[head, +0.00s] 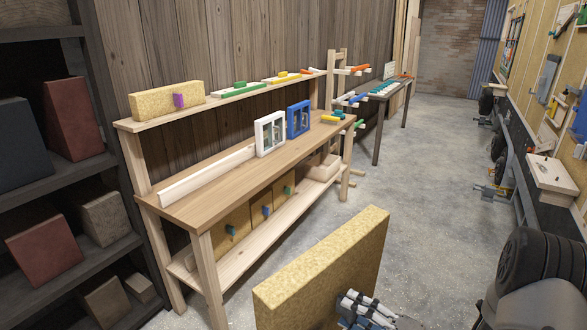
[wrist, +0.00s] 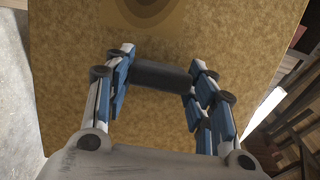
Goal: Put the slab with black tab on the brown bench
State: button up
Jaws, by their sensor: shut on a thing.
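My gripper (wrist: 160,76) is shut on the black tab (wrist: 162,75) of a yellow-tan slab (wrist: 75,60). In the head view the slab (head: 335,265) stands upright in the foreground, in front of the bench and apart from it. My gripper (head: 368,312) shows only in part at the bottom edge, and the tab is hidden there. The brown bench (head: 225,186) runs along the wall, with a wooden top, a shelf above and a shelf below.
On the bench top are a pale rail (head: 207,173), a white frame (head: 270,133) and a blue frame (head: 298,119). Tabbed slabs (head: 238,222) fill part of the lower shelf. A dark rack (head: 75,215) stands left; tires (head: 540,255) stand right.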

aim_at(218, 189)
jog(key=i+u, duration=0.1)
jog(key=i, duration=0.5)
jog(key=i+l+u, duration=0.1)
jog(key=i, duration=0.45)
jog(key=i+l+u, duration=0.1)
jog(key=i, duration=0.5)
